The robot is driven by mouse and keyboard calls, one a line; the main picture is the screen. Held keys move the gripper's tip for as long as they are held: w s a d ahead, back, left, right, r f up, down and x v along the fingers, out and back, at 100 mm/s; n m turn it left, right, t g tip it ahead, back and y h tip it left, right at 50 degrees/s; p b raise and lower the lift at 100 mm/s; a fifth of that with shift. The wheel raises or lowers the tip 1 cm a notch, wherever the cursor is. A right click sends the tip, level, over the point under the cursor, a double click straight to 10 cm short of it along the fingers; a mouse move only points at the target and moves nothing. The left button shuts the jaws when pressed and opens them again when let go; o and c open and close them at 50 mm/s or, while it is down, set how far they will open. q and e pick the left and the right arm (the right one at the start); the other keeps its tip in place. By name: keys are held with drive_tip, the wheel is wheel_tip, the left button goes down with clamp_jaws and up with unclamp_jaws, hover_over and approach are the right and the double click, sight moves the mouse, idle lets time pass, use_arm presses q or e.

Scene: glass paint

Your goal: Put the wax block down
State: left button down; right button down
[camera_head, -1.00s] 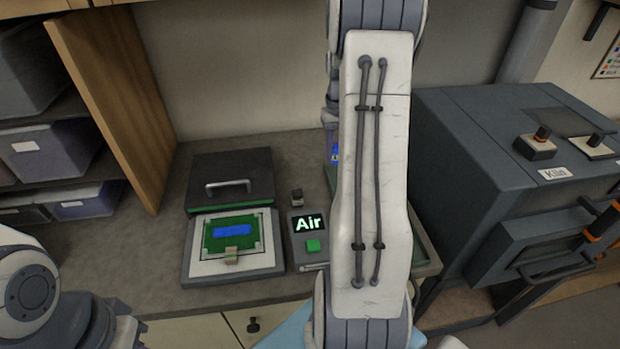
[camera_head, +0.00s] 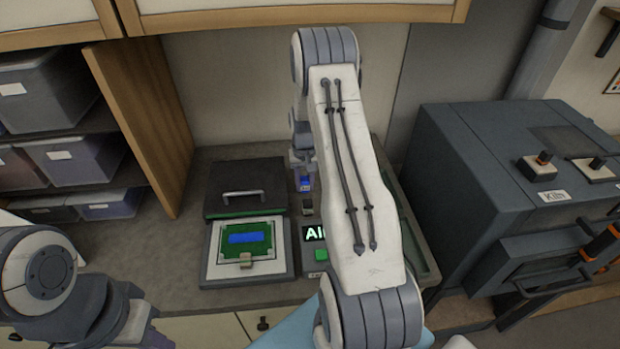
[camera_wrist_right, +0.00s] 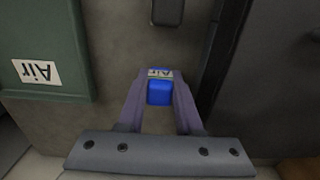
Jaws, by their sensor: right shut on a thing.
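The wax block, a small blue block (camera_wrist_right: 160,93), is between the fingers of my right gripper (camera_wrist_right: 160,88) in the right wrist view. In the head view my right gripper (camera_head: 304,176) points down over the back of the counter, with the blue block (camera_head: 305,184) at its tips. It is shut on the block. A pale "Air" label shows right by the block. Whether the block touches the counter I cannot tell.
A dark lidded box with a handle (camera_head: 245,189) and a white plate (camera_head: 215,262) bearing a green and blue panel stand left of the gripper. A green tray (camera_head: 418,240) and kiln (camera_head: 475,185) stand right.

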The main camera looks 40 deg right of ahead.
drive_tip(key=shift+f, duration=0.55)
drive_tip(key=shift+f, duration=0.1)
drive_tip(key=c, duration=0.6)
unclamp_jaws()
